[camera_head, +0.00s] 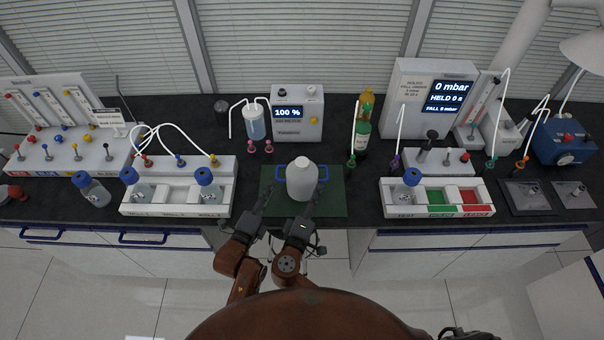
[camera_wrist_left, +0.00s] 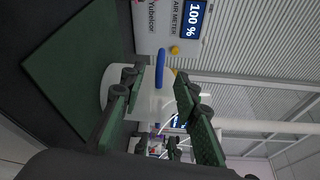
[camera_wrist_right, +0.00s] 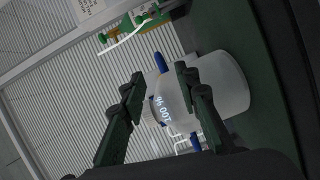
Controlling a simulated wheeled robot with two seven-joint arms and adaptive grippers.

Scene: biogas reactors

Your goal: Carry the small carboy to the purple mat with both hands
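The small carboy (camera_head: 302,183) is white with a blue handle on each side. It stands upright on a green mat (camera_head: 334,202) at the middle of the bench. My left gripper (camera_head: 265,196) is open at its front left; in the left wrist view the carboy (camera_wrist_left: 146,106) and one blue handle (camera_wrist_left: 160,68) show beyond the parted fingers. My right gripper (camera_head: 313,198) is open at its front right; in the right wrist view the carboy (camera_wrist_right: 226,86) shows beyond the fingers, with a blue handle (camera_wrist_right: 160,63) between the tips. I cannot make out a clearly purple mat.
A white rack with blue-capped bottles (camera_head: 179,207) stands left of the mat. A white tray with green and red compartments (camera_head: 437,212) stands to its right. A meter reading 100 % (camera_head: 296,112) is behind the carboy.

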